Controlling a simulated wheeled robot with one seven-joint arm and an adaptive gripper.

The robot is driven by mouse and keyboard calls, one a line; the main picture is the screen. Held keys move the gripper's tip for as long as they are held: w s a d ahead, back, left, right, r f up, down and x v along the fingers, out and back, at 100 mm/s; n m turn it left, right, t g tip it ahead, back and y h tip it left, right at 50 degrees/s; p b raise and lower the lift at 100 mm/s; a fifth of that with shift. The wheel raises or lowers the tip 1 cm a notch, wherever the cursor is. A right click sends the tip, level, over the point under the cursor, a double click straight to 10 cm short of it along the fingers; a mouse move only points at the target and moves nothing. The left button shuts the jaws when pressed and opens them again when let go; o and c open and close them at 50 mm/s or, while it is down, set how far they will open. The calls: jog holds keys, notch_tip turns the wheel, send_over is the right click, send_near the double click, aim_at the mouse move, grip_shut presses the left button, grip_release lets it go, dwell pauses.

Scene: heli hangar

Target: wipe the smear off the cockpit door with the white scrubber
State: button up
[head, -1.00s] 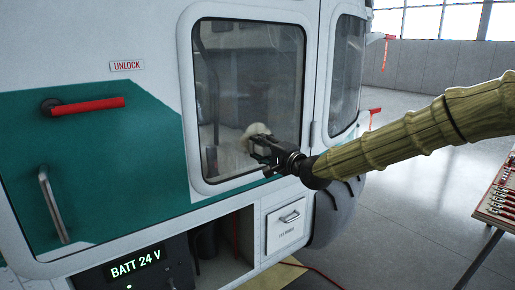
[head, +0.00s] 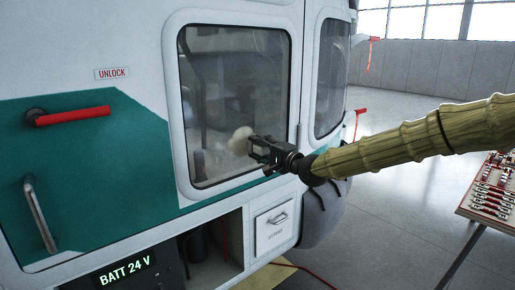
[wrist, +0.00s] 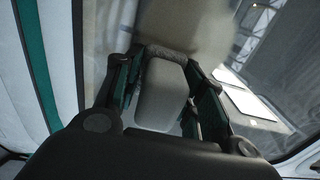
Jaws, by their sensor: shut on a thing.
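The cockpit door (head: 130,60) is white and green, with a large window (head: 225,80) in it. My gripper (head: 257,148) is at the lower right part of this window, shut on the white scrubber (head: 240,140). In the wrist view the pale scrubber (wrist: 160,95) sits between both fingers. It is at or very near the glass; I cannot tell whether it touches. A hazy beige patch shows on the pane beyond the scrubber in the wrist view; I cannot tell smear from reflection. No clear smear outline shows in the head view.
A red handle (head: 70,116) and a metal grab bar (head: 40,215) stick out at the left. A tool table (head: 490,200) stands at the right. Open floor lies between.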

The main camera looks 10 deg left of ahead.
aim_at(234, 144)
jog(key=shift+w+d+p, duration=0.5)
jog(key=shift+w+d, duration=0.55)
jog(key=shift+w, duration=0.25)
jog(key=shift+r, duration=0.1)
jog(key=shift+r+p, duration=0.5)
jog(key=shift+r, duration=0.35)
jog(key=shift+c, duration=0.2)
jog(key=shift+s+a+b, duration=0.3)
jog(key=shift+s+a, duration=0.2)
jog(key=shift+s, duration=0.1)
jog(key=shift+o, duration=0.2)
jog(key=shift+s+a+b, duration=0.4)
jog(key=shift+s+a, duration=0.55)
jog(key=shift+s, duration=0.3)
jog(key=shift+s+a+b, duration=0.35)
jog(key=shift+s+a, duration=0.65)
jog(key=shift+s, duration=0.2)
jog(key=shift+s+a+b, duration=0.4)
jog(key=shift+s+a, duration=0.55)
jog(key=shift+s, duration=0.3)
